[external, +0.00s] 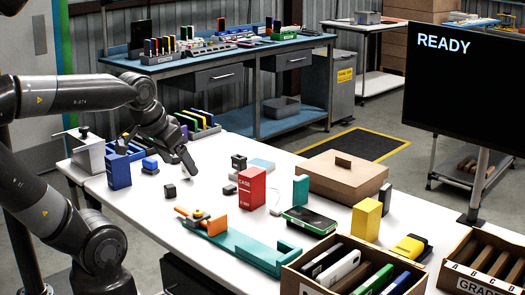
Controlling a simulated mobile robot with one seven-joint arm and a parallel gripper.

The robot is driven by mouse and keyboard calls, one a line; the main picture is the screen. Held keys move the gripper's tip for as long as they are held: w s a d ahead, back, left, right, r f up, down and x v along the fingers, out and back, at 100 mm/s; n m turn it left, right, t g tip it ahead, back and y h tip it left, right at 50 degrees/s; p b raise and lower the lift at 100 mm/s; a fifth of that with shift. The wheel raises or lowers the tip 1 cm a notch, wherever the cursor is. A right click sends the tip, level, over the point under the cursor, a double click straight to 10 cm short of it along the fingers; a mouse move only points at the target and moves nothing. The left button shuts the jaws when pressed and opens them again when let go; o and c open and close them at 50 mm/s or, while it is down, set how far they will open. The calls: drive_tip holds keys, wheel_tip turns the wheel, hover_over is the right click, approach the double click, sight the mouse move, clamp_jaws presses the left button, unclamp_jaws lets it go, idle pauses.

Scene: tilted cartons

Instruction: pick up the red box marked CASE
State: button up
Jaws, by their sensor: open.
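The red box marked CASE (251,188) stands upright on the white table (215,213), near its middle. It carries white lettering on its front face. My gripper (187,168) is above the table, to the left of the red box and clearly apart from it. Its fingers point down and to the right. It is open, and I see nothing held in it.
A blue box (118,171) stands left of my gripper, and a small black cube (170,191) lies below it. A teal block (300,190) and a brown carton (335,179) are right of the red box. An orange-and-teal tool (235,238) lies in front.

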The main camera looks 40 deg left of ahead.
drive_tip(key=shift+c, duration=0.9)
drive_tip(key=n+g, duration=0.1)
approach(250, 171)
drive_tip(key=f, duration=0.1)
drive_tip(key=shift+w+d+f, duration=0.15)
drive_tip(key=shift+w+f, duration=0.5)
drive_tip(key=shift+f, duration=0.1)
drive_tip(key=x, duration=0.5)
drive_tip(key=shift+s+d+x, duration=0.1)
drive_tip(key=shift+s+x, duration=0.1)
drive_tip(key=shift+x, duration=1.15)
drive_tip(key=shift+s+d+x, duration=0.1)
drive_tip(key=shift+s+x, duration=0.05)
drive_tip(key=shift+x, duration=1.15)
drive_tip(key=shift+f, duration=0.1)
